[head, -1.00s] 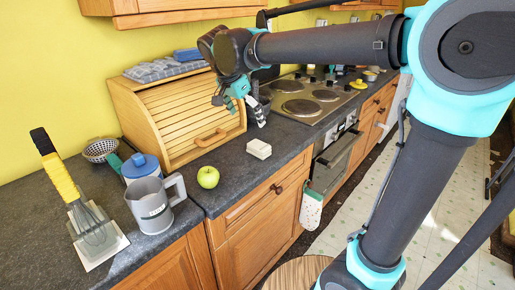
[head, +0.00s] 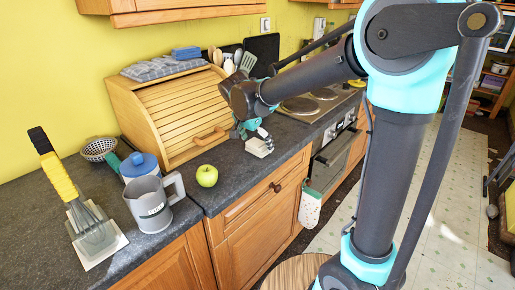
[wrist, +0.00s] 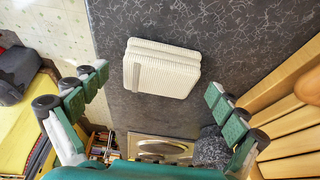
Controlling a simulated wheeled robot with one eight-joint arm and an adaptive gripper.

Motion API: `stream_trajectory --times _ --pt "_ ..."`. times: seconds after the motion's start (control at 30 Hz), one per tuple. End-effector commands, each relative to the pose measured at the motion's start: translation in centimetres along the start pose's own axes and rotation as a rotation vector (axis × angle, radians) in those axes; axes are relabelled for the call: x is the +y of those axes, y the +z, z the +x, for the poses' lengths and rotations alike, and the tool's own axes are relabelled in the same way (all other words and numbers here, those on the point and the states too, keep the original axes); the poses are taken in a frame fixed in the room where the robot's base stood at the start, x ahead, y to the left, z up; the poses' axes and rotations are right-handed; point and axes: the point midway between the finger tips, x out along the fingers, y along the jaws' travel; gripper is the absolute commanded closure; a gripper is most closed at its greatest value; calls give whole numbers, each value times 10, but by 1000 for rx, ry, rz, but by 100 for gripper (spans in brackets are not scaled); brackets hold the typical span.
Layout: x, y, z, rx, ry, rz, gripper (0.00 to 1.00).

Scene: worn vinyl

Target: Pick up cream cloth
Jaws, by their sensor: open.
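The cream cloth (head: 259,147) is a small folded stack lying on the dark countertop, to the right of the green apple. In the wrist view the cloth (wrist: 161,69) lies flat and ribbed, between and beyond the spread fingers. My gripper (head: 256,135) is just above the cloth in the head view and partly covers it. In the wrist view my gripper (wrist: 160,100) is open, with nothing between its fingers. I cannot tell the exact height of the fingertips over the cloth.
A wooden roll-top bread box (head: 180,115) stands close behind the cloth. A green apple (head: 207,175), a grey jug (head: 150,205) and a blue-lidded canister (head: 140,167) are to the left. The stove (head: 310,103) lies beyond. The counter's front edge is near the cloth.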

Motion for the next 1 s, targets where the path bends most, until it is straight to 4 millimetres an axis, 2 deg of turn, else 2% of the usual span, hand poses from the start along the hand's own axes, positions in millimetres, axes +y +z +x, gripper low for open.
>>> stream_trajectory --times 0.1,0.33,0.77,1.0 --pt "0 0 9 0 0 0 3" --pt "0 0 10 0 0 -1 3" --pt "0 0 9 0 0 -1 55" --pt "0 0 9 0 0 0 56"
